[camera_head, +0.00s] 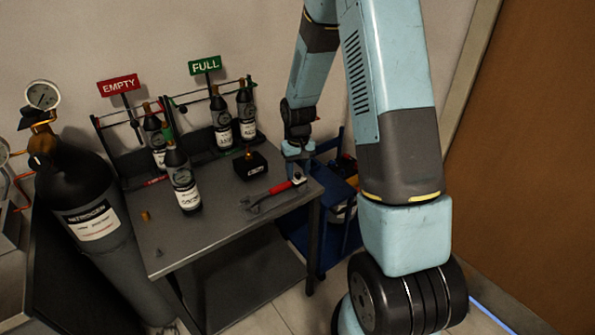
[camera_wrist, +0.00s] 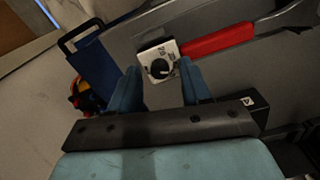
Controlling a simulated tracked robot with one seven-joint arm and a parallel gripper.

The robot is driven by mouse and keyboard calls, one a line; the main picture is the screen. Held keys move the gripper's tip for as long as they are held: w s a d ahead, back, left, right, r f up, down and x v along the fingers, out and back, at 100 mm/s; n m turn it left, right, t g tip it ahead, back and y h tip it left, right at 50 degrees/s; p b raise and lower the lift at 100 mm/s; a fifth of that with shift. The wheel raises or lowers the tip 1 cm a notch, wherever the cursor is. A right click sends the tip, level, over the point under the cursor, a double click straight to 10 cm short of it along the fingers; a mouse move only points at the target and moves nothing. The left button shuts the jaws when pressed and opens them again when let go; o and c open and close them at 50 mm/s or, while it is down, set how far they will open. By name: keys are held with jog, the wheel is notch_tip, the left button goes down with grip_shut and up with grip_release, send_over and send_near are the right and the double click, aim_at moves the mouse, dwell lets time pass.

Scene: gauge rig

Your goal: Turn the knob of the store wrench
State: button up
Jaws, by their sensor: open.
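The wrench (camera_head: 282,188) lies on the grey table near its right edge, with a red handle and a metal jaw end pointing left. In the wrist view its red handle (camera_wrist: 220,41) runs to the upper right. At the handle's end is a pale square dial plate with a round black knob (camera_wrist: 159,69). My gripper (camera_wrist: 158,72) is open, and its two blue fingers appear on either side of the dial plate. I cannot tell how far above it they are. In the head view my gripper (camera_head: 298,150) is over the table's right back corner, its fingers unclear.
A small black box (camera_head: 250,164) stands behind the wrench. A bottle (camera_head: 182,180) stands left on the table (camera_head: 215,232). More bottles stand in racks under the EMPTY (camera_head: 118,85) and FULL (camera_head: 205,65) signs. A blue cart (camera_head: 335,190) is right of the table; a large cylinder (camera_head: 85,195) is left.

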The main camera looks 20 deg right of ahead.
aim_at(298, 174)
notch_tip(298, 174, up, 13)
jog(key=shift+r, duration=0.15)
dwell(0.4)
jog(key=s+r+t, duration=0.2)
jog(key=s+r, duration=0.8)
jog(key=s, duration=0.4)
jog(key=s+r+m+t, duration=0.1)
jog(key=s+r+t, duration=0.2)
jog(key=s+r, duration=0.7)
jog(key=s, duration=0.4)
jog(key=shift+s+r+t, duration=0.15)
jog(key=shift+t, duration=0.15)
